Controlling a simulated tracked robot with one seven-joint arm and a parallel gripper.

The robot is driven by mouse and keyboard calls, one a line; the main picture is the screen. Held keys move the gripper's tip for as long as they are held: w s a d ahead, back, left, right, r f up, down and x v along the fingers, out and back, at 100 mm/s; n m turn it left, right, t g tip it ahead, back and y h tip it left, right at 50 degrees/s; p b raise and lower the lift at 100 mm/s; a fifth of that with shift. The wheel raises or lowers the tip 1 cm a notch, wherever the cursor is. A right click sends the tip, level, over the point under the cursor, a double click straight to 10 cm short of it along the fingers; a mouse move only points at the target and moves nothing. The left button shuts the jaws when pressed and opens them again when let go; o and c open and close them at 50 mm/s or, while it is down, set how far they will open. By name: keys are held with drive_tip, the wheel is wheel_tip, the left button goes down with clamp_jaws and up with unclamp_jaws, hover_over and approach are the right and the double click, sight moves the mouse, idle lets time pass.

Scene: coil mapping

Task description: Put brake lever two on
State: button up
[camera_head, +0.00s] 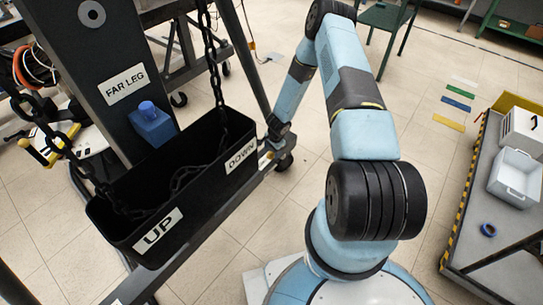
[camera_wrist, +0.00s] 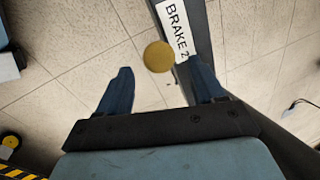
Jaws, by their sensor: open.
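The label reading BRAKE 2 (camera_wrist: 177,30) is on a dark beam (camera_wrist: 214,45) in the wrist view. A round yellow-brown knob (camera_wrist: 158,57) shows beside the label, at the beam's left edge. I take it for the brake lever's end; the rest of the lever is not clear. My gripper (camera_wrist: 165,84) is open and empty, with its blue fingers on either side below the knob. The right finger overlaps the beam in the picture; I cannot tell whether it touches. In the head view my arm reaches down behind the black chain bin, and the lever does not stand out.
The black chain bin (camera_head: 185,190), labelled UP and DOWN, hangs with chains (camera_head: 213,60) left of my arm. A grey cart (camera_head: 490,225) stands right.

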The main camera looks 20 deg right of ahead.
sight(272, 153)
drive_tip(key=shift+w+a+f, duration=0.1)
drive_tip(key=shift+w+f, duration=0.05)
drive_tip(key=shift+f, duration=0.7)
drive_tip(key=shift+w+a+f, duration=0.1)
drive_tip(key=shift+w+f, duration=0.05)
drive_tip(key=shift+f, duration=0.7)
drive_tip(key=shift+w+a+f, duration=0.1)
drive_tip(key=shift+w+f, duration=0.05)
drive_tip(key=shift+f, duration=0.7)
drive_tip(key=shift+c, duration=0.2)
drive_tip(key=shift+d, duration=0.1)
clamp_jaws()
